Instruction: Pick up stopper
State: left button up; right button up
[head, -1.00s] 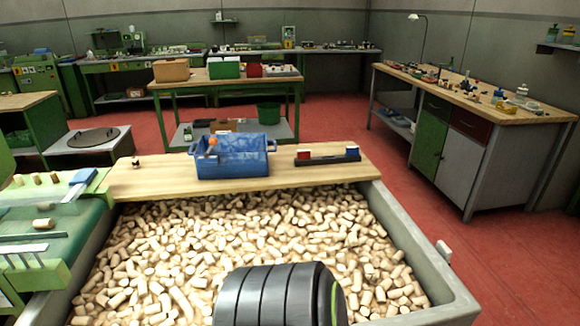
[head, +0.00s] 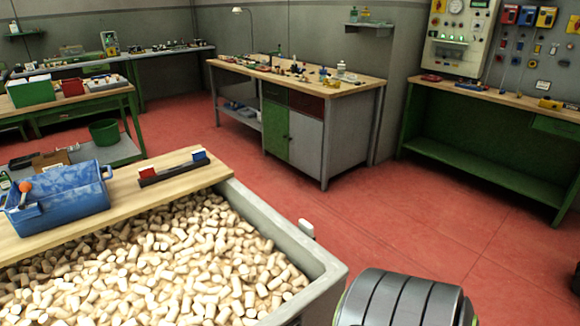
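Many pale cork stoppers (head: 165,265) fill the large grey bin (head: 287,234) at the lower left of the head view. They lie loose in a heap, at all angles. No single stopper stands apart from the heap. Neither of my grippers shows. A dark grey ribbed rounded part, which seems to be mine, covers the bottom edge right of the bin.
A wooden board (head: 123,197) spans the bin's far side, with a blue crate (head: 62,198) and a black rack (head: 172,173) on it. A workbench (head: 330,95) and a green bench (head: 480,150) stand behind. Red floor (head: 400,225) is clear right of the bin.

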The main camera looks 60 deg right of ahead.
aim_at(221, 245)
jog(key=z, duration=1.85)
